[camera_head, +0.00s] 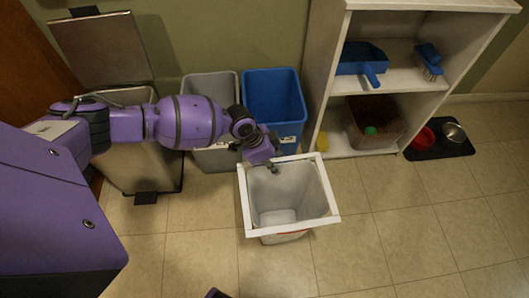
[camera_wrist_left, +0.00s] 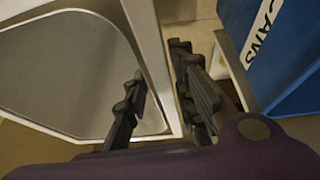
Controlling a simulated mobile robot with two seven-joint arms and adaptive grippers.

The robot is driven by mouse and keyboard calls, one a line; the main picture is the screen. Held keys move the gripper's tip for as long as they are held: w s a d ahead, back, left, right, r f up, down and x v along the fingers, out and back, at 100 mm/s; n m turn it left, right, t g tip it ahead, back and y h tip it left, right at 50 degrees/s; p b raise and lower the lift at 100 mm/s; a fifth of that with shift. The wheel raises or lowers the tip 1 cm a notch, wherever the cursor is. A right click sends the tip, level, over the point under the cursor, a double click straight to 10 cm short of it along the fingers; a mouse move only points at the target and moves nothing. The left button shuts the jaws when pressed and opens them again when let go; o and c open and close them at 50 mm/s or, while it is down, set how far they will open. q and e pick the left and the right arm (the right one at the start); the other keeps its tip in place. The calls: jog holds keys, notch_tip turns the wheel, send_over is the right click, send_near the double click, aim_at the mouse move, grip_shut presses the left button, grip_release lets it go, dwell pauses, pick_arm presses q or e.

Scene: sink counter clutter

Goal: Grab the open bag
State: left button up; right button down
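The open bag (camera_head: 298,190) is a pale grey, open-topped liner or container with a square white rim. It stands upright on the tiled floor in the middle of the head view. Its grey inside (camera_wrist_left: 65,70) and white rim also show in the left wrist view. My left gripper (camera_head: 272,166) is at the rim's far left corner. In the wrist view its dark fingers (camera_wrist_left: 162,98) are apart, one on each side of the white rim, one over the inside and one outside. A gap shows between the fingers and the rim. My right gripper is not seen.
A grey bin (camera_head: 212,87) and a blue bin (camera_head: 273,95) stand behind the bag. A metal pedal bin (camera_head: 140,165) with its lid up is at the left. White shelves (camera_head: 392,82) stand behind right. Bowls (camera_head: 424,138) sit on a dark mat.

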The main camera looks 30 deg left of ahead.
pick_arm(q)
jog(key=b+x, duration=0.1)
jog(key=x, duration=0.3)
jog(key=shift+w+d+b, duration=0.15)
jog(key=shift+w+b, duration=0.1)
jog(key=shift+b, duration=0.05)
jog(key=shift+s+f, duration=0.1)
jog(key=shift+f, duration=0.2)
grip_shut()
dwell(0.4)
